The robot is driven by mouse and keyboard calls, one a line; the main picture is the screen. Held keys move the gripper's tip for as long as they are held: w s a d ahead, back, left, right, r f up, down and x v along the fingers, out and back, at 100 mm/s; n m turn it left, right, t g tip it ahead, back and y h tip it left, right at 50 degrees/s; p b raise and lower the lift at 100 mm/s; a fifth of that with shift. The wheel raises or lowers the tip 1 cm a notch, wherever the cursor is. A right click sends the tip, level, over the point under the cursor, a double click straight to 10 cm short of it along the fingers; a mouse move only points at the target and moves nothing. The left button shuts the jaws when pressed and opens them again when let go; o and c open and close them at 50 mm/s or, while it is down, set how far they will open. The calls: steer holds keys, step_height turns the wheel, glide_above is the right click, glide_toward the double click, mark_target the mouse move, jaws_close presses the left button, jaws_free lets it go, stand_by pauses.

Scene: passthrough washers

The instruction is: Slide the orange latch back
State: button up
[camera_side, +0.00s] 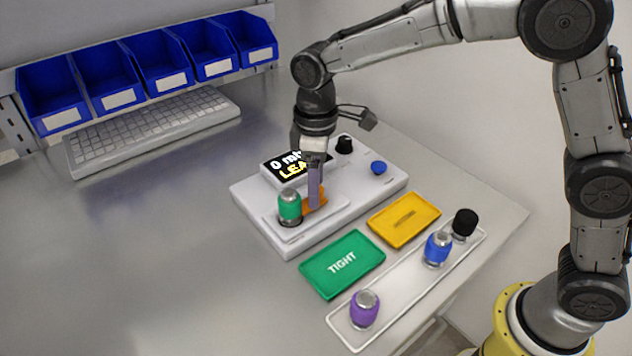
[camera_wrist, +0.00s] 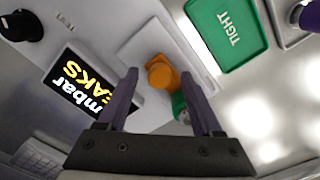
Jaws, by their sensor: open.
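The orange latch (camera_side: 318,202) sits on the white test device, right beside a green cylinder with a metal top (camera_side: 289,205) standing in the device's front-left part. In the wrist view the orange latch (camera_wrist: 161,72) shows between and beyond my fingers, with the green cylinder (camera_wrist: 180,107) partly hidden behind one finger. My gripper (camera_side: 315,200) points down over the device at the latch. In the wrist view my gripper (camera_wrist: 163,80) has its two fingers apart with nothing held between them. I cannot tell whether a finger touches the latch.
The device (camera_side: 368,190) has a screen (camera_side: 285,166), a black knob (camera_side: 344,144) and a blue button (camera_side: 379,167). In front lie a green TIGHT tray (camera_side: 342,265), a yellow tray (camera_side: 404,220) and a white tray (camera_side: 395,303) with purple, blue and black pieces. Blue bins and a keyboard stand behind.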

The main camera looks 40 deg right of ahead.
steer(key=shift+f, duration=0.1)
jaws_close()
stand_by(0.3)
stand_by(1.1)
